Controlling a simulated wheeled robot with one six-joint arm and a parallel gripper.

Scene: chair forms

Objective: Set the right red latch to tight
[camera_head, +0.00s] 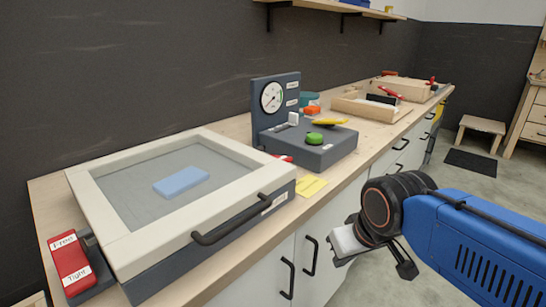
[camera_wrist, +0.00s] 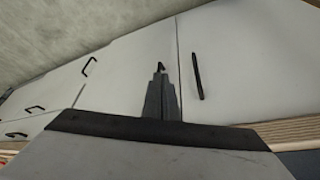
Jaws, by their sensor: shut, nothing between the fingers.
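A shallow case (camera_head: 115,225) with a cream-framed clear lid and dark base stands on the bench. At its right side a small red piece (camera_head: 283,158), perhaps the right latch, is mostly hidden behind the case; its setting cannot be seen. The left red latch (camera_head: 73,268) lies at the near left, with white labels "Free" and "Tight". My gripper (camera_wrist: 160,72) is shut and empty in the wrist view, against white cabinet fronts. In the head view it hangs in front of the bench, right of the case and apart from both latches.
A black handle (camera_head: 245,222) juts from the case's front. A blue block (camera_head: 181,182) shows through the lid. A yellow note (camera_head: 311,186) lies right of the case. Behind it stands a grey gauge unit (camera_head: 310,150) with a green knob. Wooden trays (camera_head: 370,108) stand farther along.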

